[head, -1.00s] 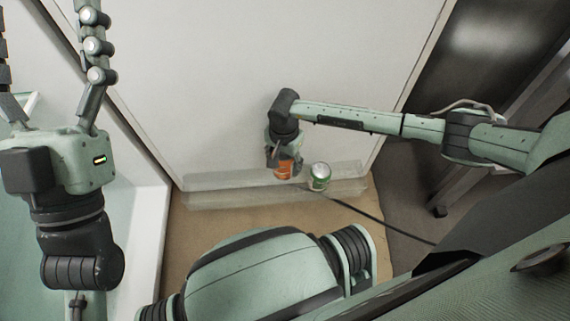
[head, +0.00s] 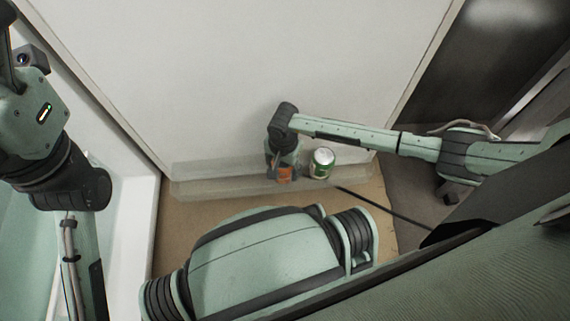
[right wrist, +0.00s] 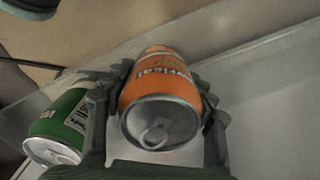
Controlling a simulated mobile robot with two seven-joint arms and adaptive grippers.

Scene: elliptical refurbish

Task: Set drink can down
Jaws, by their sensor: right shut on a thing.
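An orange drink can (head: 285,174) is in my right gripper (head: 281,163), close above or on a clear ledge (head: 215,178) along the foot of a pale panel. In the right wrist view, the gripper (right wrist: 162,82) has its dark fingers on both sides of the orange can (right wrist: 158,95), whose top with pull tab faces the camera. I cannot tell whether the can's base touches the ledge. A green can (head: 321,163) stands just right of it; it also shows beside the left finger in the wrist view (right wrist: 62,125). My left gripper is not in view.
The pale panel (head: 240,70) fills the area behind the cans. A dark cable (head: 375,207) runs over the brown floor (head: 190,225) near the green can. A white-rimmed tub-like edge (head: 143,225) is at left. The ledge left of the orange can is clear.

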